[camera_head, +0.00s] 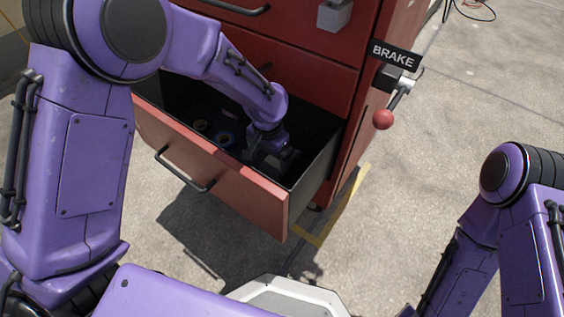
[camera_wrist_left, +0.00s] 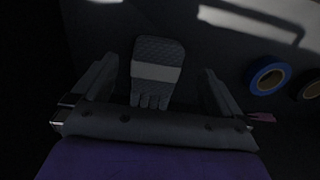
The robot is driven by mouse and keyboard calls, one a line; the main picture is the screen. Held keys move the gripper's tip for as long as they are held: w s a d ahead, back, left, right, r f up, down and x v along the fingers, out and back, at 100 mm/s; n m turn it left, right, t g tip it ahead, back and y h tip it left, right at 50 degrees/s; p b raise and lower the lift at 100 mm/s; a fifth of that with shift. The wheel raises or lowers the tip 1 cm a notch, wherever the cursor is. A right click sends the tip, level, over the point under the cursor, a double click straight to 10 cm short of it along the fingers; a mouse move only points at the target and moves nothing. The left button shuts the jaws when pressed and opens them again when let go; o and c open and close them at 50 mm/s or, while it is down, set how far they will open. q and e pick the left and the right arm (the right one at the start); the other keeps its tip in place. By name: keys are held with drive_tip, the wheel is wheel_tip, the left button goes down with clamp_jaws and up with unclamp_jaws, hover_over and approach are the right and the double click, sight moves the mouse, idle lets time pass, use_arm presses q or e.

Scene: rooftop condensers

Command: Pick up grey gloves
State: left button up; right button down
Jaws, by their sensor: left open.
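The grey gloves (camera_wrist_left: 157,72) lie flat on the dark drawer floor in the left wrist view, with a lighter band across them and the fingers toward my gripper. My left gripper (camera_wrist_left: 158,88) is open, with one finger on each side of the gloves and apart from them. In the head view my left gripper (camera_head: 274,158) reaches down inside the open drawer (camera_head: 215,172), and the gloves cannot be made out there behind it. My right arm shows at the right edge of the head view, but its gripper is out of view.
A blue tape roll (camera_wrist_left: 268,76) and a dark roll with a tan core (camera_wrist_left: 310,90) lie to the right of the gloves. The drawer walls stand close around my left arm. A brake lever with a red knob (camera_head: 383,119) sticks out from the red cabinet (camera_head: 300,75).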

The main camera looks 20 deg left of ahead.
sight(270, 170)
use_arm(q)
drive_tip(key=f+b, duration=0.1)
drive_tip(key=f, duration=0.1)
drive_tip(key=f+b, duration=0.1)
drive_tip(key=f, duration=0.1)
drive_tip(key=shift+s, duration=0.2)
drive_tip(key=shift+f, duration=0.3)
drive_tip(key=shift+r, duration=0.2)
drive_tip(key=c, duration=1.1)
drive_tip(key=shift+r, duration=0.1)
